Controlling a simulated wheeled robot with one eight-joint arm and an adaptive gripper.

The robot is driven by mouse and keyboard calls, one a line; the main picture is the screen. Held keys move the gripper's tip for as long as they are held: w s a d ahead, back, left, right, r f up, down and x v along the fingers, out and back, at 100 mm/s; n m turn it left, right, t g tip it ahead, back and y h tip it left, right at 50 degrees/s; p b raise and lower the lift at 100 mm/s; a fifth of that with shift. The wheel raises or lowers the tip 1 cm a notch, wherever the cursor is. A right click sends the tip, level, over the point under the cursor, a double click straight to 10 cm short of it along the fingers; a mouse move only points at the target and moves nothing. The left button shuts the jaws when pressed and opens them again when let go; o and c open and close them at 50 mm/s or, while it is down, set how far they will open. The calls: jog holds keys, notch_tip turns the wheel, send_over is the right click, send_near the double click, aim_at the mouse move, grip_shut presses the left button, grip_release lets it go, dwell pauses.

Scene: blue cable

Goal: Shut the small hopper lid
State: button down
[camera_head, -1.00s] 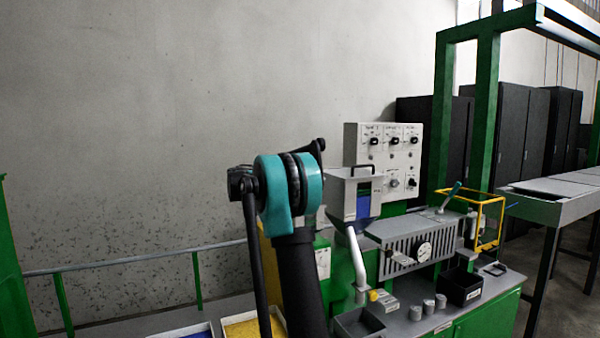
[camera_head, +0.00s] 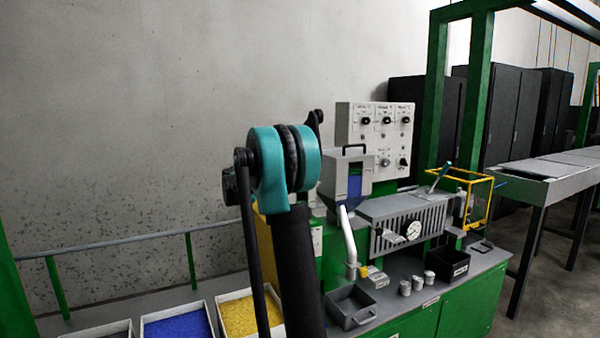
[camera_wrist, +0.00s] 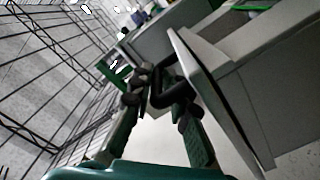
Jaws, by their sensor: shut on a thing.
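A grey hopper box (camera_head: 330,180) with a blue window stands on the machine in the head view. A thin black arched handle (camera_head: 353,147) shows at its top. In the wrist view, my gripper (camera_wrist: 162,92) is shut on a dark bent handle (camera_wrist: 172,92). A grey panel with a dark edge (camera_wrist: 207,80), perhaps the lid, is right beside that handle. A larger pale box face (camera_wrist: 262,95) lies to its right. I cannot tell how far the lid stands from shut. In the head view my fingers are hidden behind my arm.
A control panel (camera_head: 372,135) stands behind the hopper. A slotted grey machine cover (camera_head: 400,230) with a gauge (camera_head: 411,231) is to its right. Trays of blue (camera_head: 177,328) and yellow granules (camera_head: 248,315) are at the lower left. A yellow frame (camera_head: 488,205) stands further right.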

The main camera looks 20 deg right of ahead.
jog(key=shift+s+f, duration=0.25)
jog(key=shift+s, duration=0.1)
jog(key=c, duration=1.6)
grip_release()
jog(key=shift+r, duration=0.1)
jog(key=shift+a, duration=0.15)
jog(key=shift+a, duration=0.4)
jog(key=a, duration=1.1)
jog(key=shift+s, duration=0.2)
jog(key=shift+r, duration=0.1)
